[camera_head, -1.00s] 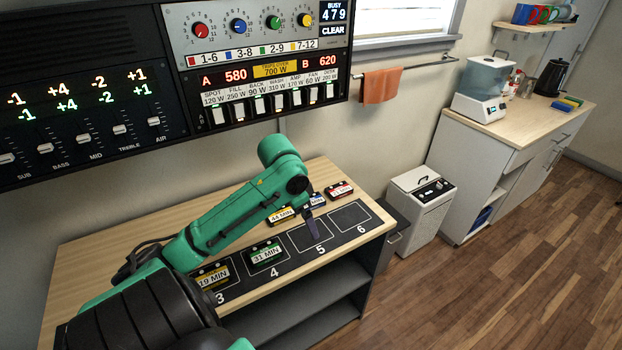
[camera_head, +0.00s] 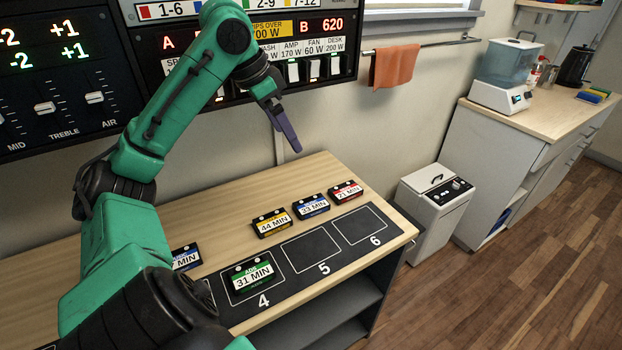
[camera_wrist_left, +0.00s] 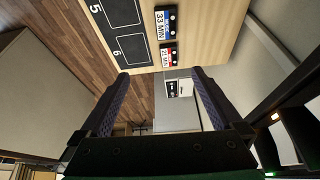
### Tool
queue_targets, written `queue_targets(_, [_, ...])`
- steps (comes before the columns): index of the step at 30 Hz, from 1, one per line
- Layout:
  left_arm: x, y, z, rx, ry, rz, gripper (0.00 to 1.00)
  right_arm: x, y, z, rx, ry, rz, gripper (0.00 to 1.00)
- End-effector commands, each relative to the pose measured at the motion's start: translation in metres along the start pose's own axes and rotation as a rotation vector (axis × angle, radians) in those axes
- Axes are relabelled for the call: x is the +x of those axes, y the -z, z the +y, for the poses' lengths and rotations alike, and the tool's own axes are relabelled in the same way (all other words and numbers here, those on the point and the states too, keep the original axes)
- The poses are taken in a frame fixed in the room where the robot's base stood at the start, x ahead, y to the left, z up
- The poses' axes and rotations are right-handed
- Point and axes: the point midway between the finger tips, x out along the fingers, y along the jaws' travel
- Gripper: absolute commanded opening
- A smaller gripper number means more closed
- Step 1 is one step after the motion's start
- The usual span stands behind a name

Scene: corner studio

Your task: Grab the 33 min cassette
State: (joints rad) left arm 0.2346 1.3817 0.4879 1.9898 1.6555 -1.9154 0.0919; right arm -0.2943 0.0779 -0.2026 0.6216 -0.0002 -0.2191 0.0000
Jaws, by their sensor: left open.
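The 33 min cassette (camera_head: 311,206) has a blue label and lies on the wooden bench top behind the numbered mat, between the yellow 44 min cassette (camera_head: 272,223) and the red 21 min cassette (camera_head: 346,191). It also shows near the top of the left wrist view (camera_wrist_left: 166,22). My left gripper (camera_head: 286,130) is raised above the bench, behind and above the cassette row, touching none of them. In the left wrist view its fingers (camera_wrist_left: 160,75) are wide apart with nothing between. My right gripper is not in view.
The mat (camera_head: 318,276) has empty slots 5 and 6; a green 31 min cassette (camera_head: 252,276) lies on slot 4. A blue-labelled cassette (camera_head: 186,257) is partly hidden by my arm. The switch panel (camera_head: 300,50) hangs above the bench.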

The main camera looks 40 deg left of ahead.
Motion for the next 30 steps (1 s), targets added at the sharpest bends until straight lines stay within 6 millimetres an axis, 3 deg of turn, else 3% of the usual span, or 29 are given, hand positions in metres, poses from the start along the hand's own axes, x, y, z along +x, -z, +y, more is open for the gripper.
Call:
queue_targets(1, [0.025,-0.01,0.0,0.0,-0.001,-0.001,1.0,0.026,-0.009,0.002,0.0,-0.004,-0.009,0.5])
queue_targets(9, [0.099,-0.041,0.0,0.0,-0.001,0.0,1.0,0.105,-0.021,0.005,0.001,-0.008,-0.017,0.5])
queue_targets(14, [0.11,-0.043,0.0,0.0,-0.002,-0.001,1.0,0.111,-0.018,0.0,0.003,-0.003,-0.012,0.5])
queue_targets(22, [0.173,-0.043,0.0,-0.001,-0.003,-0.004,1.0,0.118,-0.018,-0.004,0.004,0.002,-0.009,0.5])
queue_targets(30, [0.214,-0.044,-0.004,-0.001,-0.002,-0.004,1.0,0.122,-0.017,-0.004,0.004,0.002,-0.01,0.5])
